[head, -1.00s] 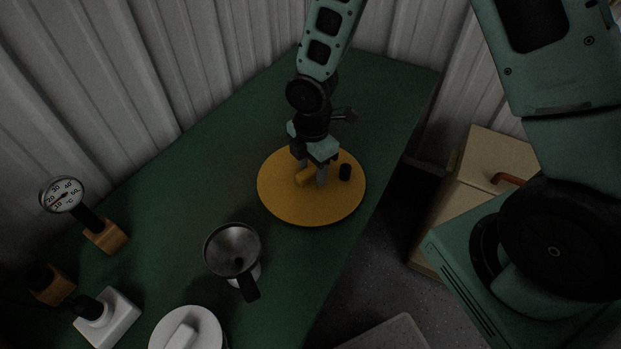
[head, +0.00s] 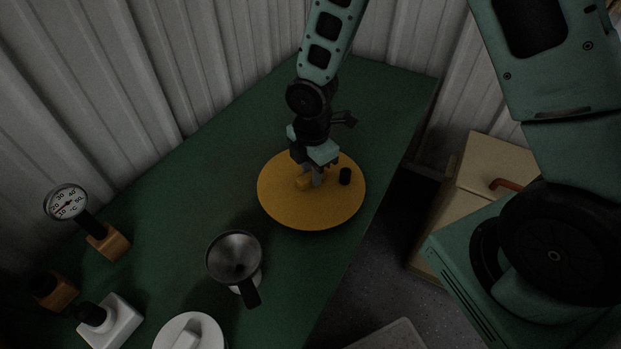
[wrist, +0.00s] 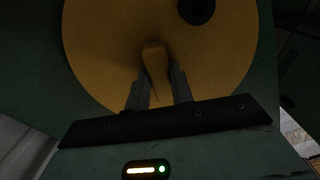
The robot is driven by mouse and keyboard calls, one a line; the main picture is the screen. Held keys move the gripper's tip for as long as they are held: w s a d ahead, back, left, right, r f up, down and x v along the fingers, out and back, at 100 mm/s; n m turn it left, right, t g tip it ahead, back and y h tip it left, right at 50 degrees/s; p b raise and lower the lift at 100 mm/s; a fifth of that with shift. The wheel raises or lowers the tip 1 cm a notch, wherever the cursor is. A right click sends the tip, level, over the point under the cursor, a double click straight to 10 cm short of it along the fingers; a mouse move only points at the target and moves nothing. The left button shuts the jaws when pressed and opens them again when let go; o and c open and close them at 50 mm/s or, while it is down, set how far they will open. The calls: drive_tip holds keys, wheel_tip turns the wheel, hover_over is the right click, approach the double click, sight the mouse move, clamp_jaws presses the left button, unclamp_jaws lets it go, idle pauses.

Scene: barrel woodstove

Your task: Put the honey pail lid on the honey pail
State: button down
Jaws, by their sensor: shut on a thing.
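A broad yellow round lid (head: 310,212), which I take for the honey pail lid, shows over the green table in the head view. It has a small raised yellow grip (head: 302,183) near its middle and a black round fitting (head: 345,176) to the right. The lid also fills much of the wrist view (wrist: 100,45). My gripper (head: 314,180) points down at the grip; in the wrist view its fingers (wrist: 160,75) stand on both sides of the grip (wrist: 154,58), shut on it. No pail is visible under the lid; whether one is hidden there I cannot tell.
A metal funnel-like vessel (head: 234,256) with a dark handle stands left of the lid. A white round lidded thing (head: 205,332), a white block with a black top (head: 118,318) and a dial gauge (head: 67,203) are further left. The table's far end is clear.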

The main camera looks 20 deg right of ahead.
drive_tip(key=shift+r+p, duration=0.4)
drive_tip(key=shift+r, duration=0.1)
drive_tip(key=shift+r+p, duration=2.35)
drive_tip(key=shift+r, duration=0.15)
drive_tip(key=shift+f, duration=0.1)
